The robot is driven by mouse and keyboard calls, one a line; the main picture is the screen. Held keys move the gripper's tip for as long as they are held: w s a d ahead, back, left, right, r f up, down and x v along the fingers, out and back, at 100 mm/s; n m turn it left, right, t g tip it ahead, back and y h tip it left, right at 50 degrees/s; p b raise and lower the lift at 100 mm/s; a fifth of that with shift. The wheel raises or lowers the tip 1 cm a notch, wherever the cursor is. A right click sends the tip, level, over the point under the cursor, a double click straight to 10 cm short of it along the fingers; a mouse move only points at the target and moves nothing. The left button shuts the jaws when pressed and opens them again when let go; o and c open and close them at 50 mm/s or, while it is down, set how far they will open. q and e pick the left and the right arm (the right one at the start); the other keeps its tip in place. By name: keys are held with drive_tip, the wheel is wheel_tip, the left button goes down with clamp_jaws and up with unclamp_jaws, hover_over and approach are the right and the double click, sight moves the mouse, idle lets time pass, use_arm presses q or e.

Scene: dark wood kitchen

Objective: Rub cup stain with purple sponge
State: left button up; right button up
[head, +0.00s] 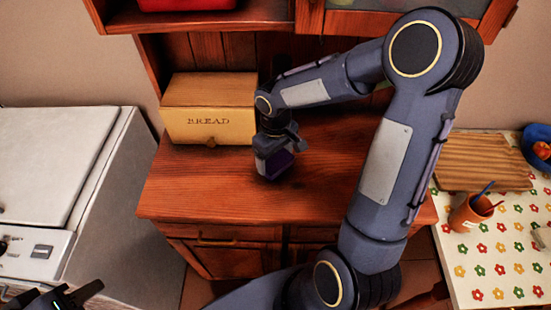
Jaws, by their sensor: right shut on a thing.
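My right arm reaches over the wooden cabinet top. Its gripper (277,153) points down and is shut on the purple sponge (279,165), a small dark purple block mostly covered by the fingers. The sponge is at or just above the wooden surface; I cannot tell whether it touches. No cup stain is discernible on the bare wood in view; the gripper and arm hide part of the surface. My left gripper (72,296) is at the bottom left corner, cut off by the frame, with its fingers apart and empty.
A wooden bread box (208,110) stands close left of my right gripper on the cabinet top (215,190). A white appliance (60,170) is at left. At right, a flowered table (490,265) holds a cutting board (482,162), an orange cup (468,215) and a blue bowl (537,135).

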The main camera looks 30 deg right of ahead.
sight(274, 159)
drive_tip(key=shift+w+a+r+p, duration=0.1)
drive_tip(key=shift+a+r+p, duration=0.2)
drive_tip(key=shift+r, duration=0.7)
drive_tip(key=shift+d+r+p, duration=0.15)
drive_tip(key=shift+r+p, duration=0.6)
drive_tip(key=shift+p, duration=0.1)
drive_tip(key=shift+r+p, duration=0.95)
drive_tip(key=shift+r, duration=0.35)
drive_tip(key=shift+f, duration=0.15)
